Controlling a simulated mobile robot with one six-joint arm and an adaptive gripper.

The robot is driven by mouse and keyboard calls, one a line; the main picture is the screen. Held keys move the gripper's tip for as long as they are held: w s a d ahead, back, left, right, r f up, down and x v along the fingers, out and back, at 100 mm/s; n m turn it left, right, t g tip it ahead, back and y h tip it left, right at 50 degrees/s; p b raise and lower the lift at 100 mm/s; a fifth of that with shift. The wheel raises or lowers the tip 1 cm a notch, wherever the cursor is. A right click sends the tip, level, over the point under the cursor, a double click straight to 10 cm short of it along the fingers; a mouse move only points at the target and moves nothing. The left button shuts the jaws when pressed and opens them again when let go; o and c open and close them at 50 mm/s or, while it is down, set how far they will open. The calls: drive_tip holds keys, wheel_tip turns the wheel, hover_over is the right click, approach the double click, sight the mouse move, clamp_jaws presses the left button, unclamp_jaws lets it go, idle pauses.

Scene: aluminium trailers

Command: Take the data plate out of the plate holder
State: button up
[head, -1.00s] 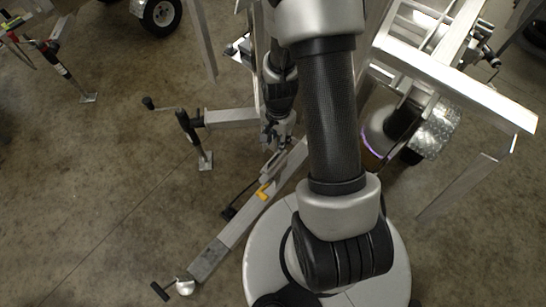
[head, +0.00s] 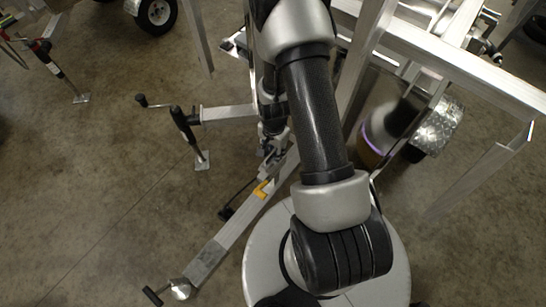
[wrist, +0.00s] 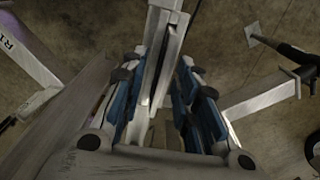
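My gripper (wrist: 160,100) shows in the wrist view with its blue-padded fingers apart and a clear gap between them. A narrow pale metal upright (wrist: 166,50) runs up the picture beyond and between the fingers. I cannot tell whether that upright is touched, and I cannot make out a data plate or a plate holder for sure in either view. In the head view my gripper (head: 270,147) points down beside the trailer tongue (head: 237,222), and my own arm hides part of the trailer frame behind it.
A jack with a black crank (head: 186,130) stands left of my gripper. A yellow latch (head: 262,189) sits on the tongue. Aluminium frame rails (head: 465,65) and a diamond-plate fender (head: 437,127) are at the right. The concrete floor at left is mostly clear.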

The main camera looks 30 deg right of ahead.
clamp_jaws()
idle(0.3)
drive_tip(key=shift+r, duration=0.15)
idle(0.3)
